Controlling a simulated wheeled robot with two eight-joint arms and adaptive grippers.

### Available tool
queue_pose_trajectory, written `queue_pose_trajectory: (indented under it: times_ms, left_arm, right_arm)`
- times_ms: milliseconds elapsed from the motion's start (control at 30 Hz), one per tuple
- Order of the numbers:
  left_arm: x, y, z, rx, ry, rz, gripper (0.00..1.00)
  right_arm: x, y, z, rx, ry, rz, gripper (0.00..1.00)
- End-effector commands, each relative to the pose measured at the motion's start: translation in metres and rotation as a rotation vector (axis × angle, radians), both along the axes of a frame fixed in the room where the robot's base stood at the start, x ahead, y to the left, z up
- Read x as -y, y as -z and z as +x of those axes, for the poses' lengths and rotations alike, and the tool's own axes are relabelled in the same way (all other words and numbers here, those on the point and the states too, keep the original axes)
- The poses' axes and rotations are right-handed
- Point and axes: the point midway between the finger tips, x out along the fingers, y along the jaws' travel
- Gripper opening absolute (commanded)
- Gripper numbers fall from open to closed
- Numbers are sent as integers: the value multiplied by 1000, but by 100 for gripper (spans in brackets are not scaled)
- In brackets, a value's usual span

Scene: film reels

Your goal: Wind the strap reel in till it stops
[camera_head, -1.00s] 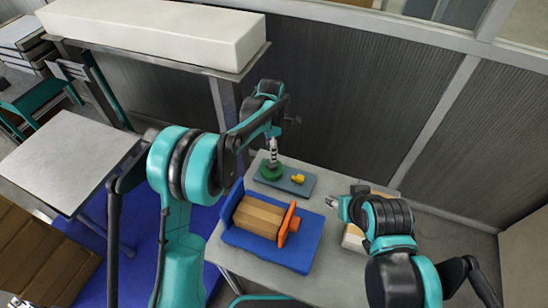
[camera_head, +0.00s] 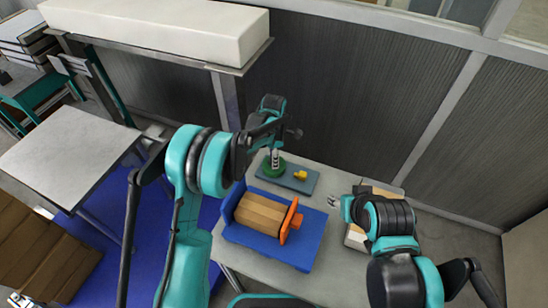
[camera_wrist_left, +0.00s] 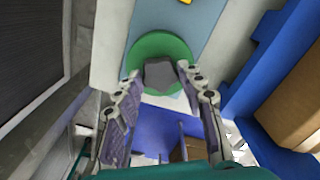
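A green round reel (camera_head: 268,171) with a dark grey knob on top sits on a blue-grey plate (camera_head: 300,185). A small yellow piece (camera_head: 300,175) lies at the plate's right. My left gripper (camera_head: 275,164) points down over the reel. In the left wrist view, the green reel (camera_wrist_left: 133,55) and its grey faceted knob (camera_wrist_left: 159,76) show between the tips of my left gripper (camera_wrist_left: 160,70). Its fingers are apart, one on each side of the knob, with small gaps seen. My right gripper (camera_head: 333,201) hangs at the right, away from the reel; its opening is too small to judge.
A blue cradle (camera_head: 300,255) holding a wooden block (camera_head: 262,214) with an orange end piece (camera_head: 290,220) stands in front of the plate. A pale box (camera_head: 355,238) is beneath my right arm. A dark panelled wall (camera_head: 350,100) closes the back.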

Motion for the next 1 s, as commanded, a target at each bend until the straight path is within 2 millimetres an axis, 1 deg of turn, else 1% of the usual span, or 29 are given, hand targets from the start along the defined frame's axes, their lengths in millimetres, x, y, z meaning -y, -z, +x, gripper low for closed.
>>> queue_pose_trajectory:
  times_ms: [33, 67, 100, 333, 533, 767, 1000]
  left_arm:
    - [0, 0, 0, 0, 0, 0, 19]
    - [0, 0, 0, 0, 0, 0, 11]
    - [0, 0, 0, 0, 0, 0, 9]
    - [0, 0, 0, 0, 10, 0, 9]
    - [0, 0, 0, 0, 72, 0, 8]
    - [0, 0, 0, 0, 234, 0, 8]
    - [0, 1, 0, 0, 460, 0, 8]
  right_arm:
    - [0, 0, 0, 0, 0, 0, 45]
    - [0, 0, 0, 0, 0, 0, 45]
    - [0, 0, 0, 0, 0, 0, 45]
    - [0, 0, 0, 0, 0, 0, 45]
    - [0, 2, 0, 0, 0, 0, 45]
    - [0, 5, 0, 0, 0, 0, 45]
    - [0, 9, 0, 0, 0, 0, 45]
